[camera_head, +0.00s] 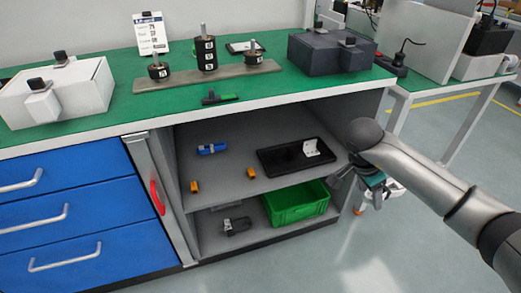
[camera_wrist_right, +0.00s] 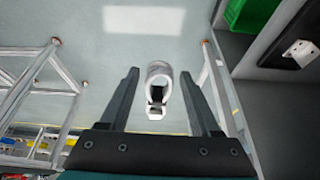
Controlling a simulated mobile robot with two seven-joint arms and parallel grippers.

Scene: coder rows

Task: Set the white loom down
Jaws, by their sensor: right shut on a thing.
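The white loom (camera_wrist_right: 157,76), a pale looped bundle with a dark middle, shows between the two dark fingers of my right gripper (camera_wrist_right: 161,75) in the right wrist view. The gripper is shut on it and holds it out over the grey floor. In the head view my right gripper (camera_head: 360,189) is in front of the right end of the bench's open shelves. A white part, probably the loom (camera_head: 396,187), shows beside it, partly hidden by my wrist. My left gripper is out of view.
A black tray (camera_head: 277,165) with a white bracket (camera_head: 311,148) lies on the upper shelf, above a green crate (camera_head: 282,212). A blue part (camera_head: 212,149) and two orange parts lie left of the tray.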

